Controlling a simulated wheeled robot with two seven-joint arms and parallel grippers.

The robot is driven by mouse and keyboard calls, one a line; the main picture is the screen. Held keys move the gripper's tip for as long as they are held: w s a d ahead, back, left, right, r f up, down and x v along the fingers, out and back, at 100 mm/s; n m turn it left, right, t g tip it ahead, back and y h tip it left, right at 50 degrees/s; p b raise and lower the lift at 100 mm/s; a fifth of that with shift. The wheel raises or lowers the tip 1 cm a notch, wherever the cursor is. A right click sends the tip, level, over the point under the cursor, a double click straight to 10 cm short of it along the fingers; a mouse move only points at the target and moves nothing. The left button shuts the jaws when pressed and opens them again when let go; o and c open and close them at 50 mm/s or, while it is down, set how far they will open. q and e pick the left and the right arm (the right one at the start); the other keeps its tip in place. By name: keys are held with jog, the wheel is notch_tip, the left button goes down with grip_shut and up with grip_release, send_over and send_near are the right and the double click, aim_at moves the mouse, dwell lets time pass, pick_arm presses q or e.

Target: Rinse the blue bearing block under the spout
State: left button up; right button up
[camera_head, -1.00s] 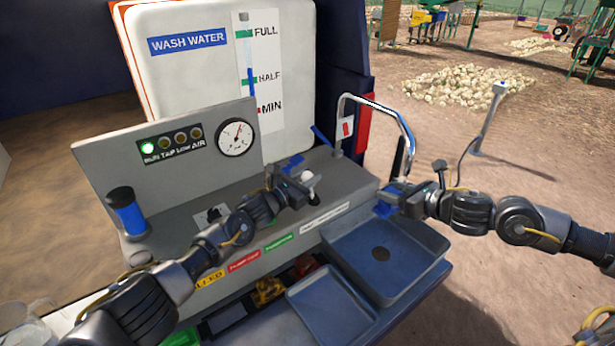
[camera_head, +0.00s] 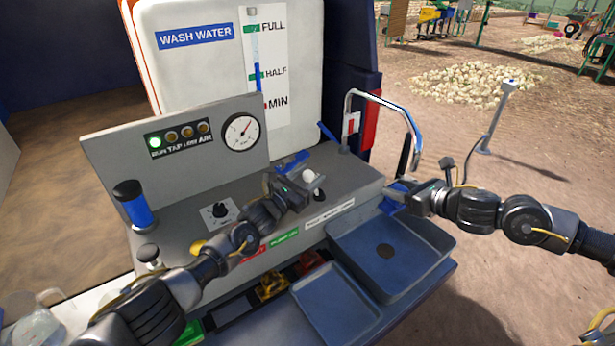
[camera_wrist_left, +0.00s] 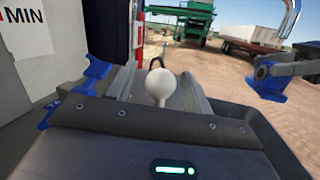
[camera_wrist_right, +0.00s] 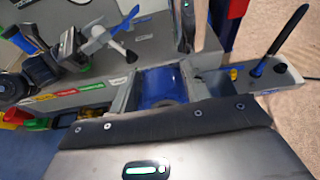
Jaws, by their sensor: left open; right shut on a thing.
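My right gripper (camera_head: 402,195) is shut on the blue bearing block (camera_head: 388,205). Whether water runs is not clear. My left gripper (camera_head: 300,190) is open at a white ball knob (camera_head: 309,175) on the console; in the left wrist view the knob (camera_wrist_left: 160,82) stands ahead, between the jaws. The left wrist view also shows the held block (camera_wrist_left: 268,80) at right.
The grey console (camera_head: 175,245) carries a dial gauge (camera_head: 241,134), a selector knob (camera_head: 220,210) and a blue-handled post (camera_head: 137,208). A shallow tray (camera_head: 335,305) sits left of the basin. The white wash-water tank (camera_head: 200,70) stands behind. A thin post (camera_head: 495,120) stands at right.

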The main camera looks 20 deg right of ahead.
pick_arm(q)
jog(key=shift+s+a+f, duration=0.15)
jog(key=shift+s+a, duration=0.15)
jog(key=shift+a, duration=0.2)
jog(key=v, duration=1)
jog(key=shift+s+a, duration=0.2)
jog(key=shift+a, duration=0.15)
jog(key=shift+f+b, duration=0.75)
jog(key=shift+b, duration=0.05)
jog(key=shift+f, duration=0.2)
pick_arm(e)
jog(key=s+a, duration=0.5)
jog(key=a, duration=0.1)
jog(key=shift+a, duration=0.15)
